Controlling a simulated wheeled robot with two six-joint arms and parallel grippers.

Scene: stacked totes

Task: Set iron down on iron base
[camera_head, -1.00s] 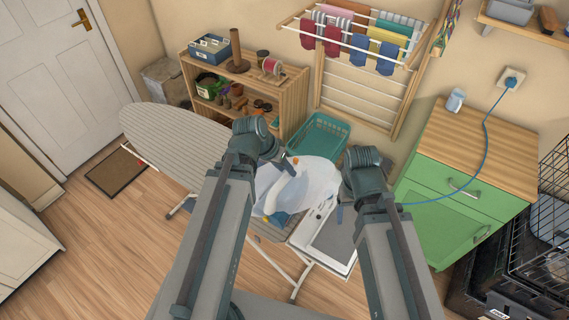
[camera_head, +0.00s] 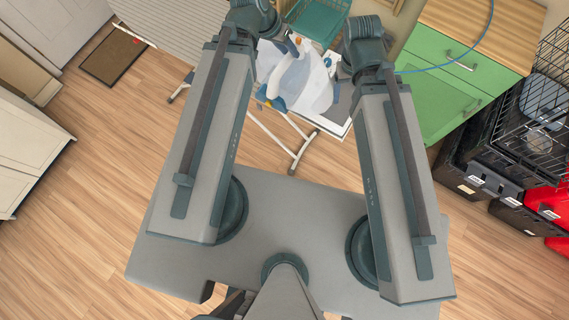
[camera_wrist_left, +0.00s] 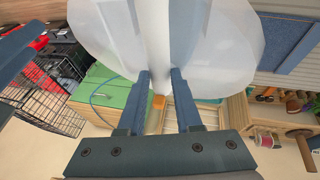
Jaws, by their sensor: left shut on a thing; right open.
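The iron (camera_head: 312,88), a large pale, partly see-through body with blue parts and an orange knob, is over the near end of the ironing board in the head view. In the left wrist view the iron (camera_wrist_left: 205,50) fills the top, between the fingers of my left gripper (camera_wrist_left: 159,78), which is shut on it. My left gripper (camera_head: 287,32) is at the iron's upper left in the head view. My right gripper (camera_head: 338,72) is open at the iron's right; its fingers are partly hidden. The white-edged iron base (camera_head: 342,112) is partly covered by the iron; whether they touch cannot be told.
The striped ironing board (camera_head: 180,25) extends to the upper left. A teal basket (camera_head: 318,18) is behind the iron. A green cabinet (camera_head: 440,85) stands to the right, with a blue cord over it. Black crates (camera_head: 500,150) are further right.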

